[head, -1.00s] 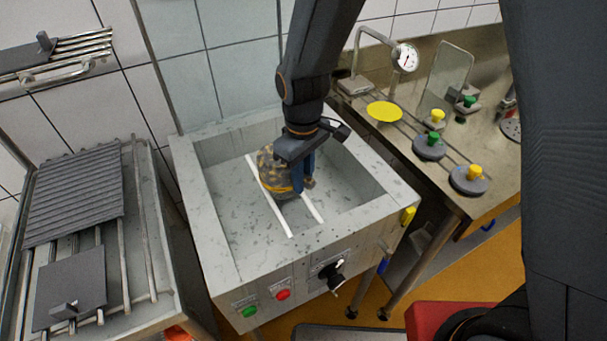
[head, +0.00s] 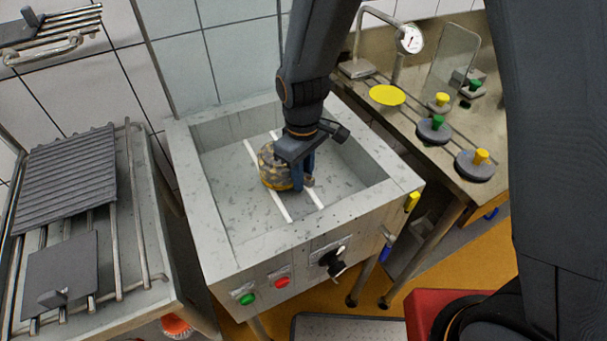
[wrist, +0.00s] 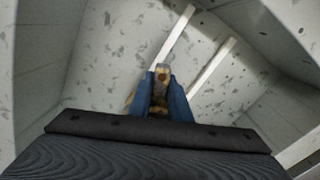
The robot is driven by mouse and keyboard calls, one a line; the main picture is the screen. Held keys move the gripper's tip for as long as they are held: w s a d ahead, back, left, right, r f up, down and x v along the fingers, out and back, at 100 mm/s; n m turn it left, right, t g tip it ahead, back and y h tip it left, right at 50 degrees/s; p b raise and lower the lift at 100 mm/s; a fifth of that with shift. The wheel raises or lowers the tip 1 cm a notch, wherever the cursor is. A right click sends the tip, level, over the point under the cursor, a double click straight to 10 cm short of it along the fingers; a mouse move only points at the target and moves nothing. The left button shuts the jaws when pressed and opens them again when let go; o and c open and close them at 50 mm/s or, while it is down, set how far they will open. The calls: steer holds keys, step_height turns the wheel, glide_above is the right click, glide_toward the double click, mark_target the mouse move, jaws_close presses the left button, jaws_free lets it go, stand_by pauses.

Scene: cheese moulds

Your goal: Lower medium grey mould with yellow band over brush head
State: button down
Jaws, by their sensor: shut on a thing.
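My gripper (head: 305,180) is shut on the mould (head: 270,168), a rounded, mottled grey and yellow-brown body with a yellow band low on its side. The mould is inside the grey basin (head: 235,249), over the white rails (head: 268,182). I cannot tell whether it touches them. In the wrist view, the blue fingers of my gripper (wrist: 161,82) close on a small grey and yellow part of the mould (wrist: 159,97); most of it is hidden. No brush head can be made out in either view.
A steel bench (head: 448,160) at the right carries a yellow disc (head: 387,95), a gauge (head: 410,39) and several knobbed grey weights (head: 475,165). A rack with a ribbed grey plate (head: 72,185) stands at the left.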

steer(key=c, duration=1.6)
jaws_free()
steer(key=shift+o, duration=0.2)
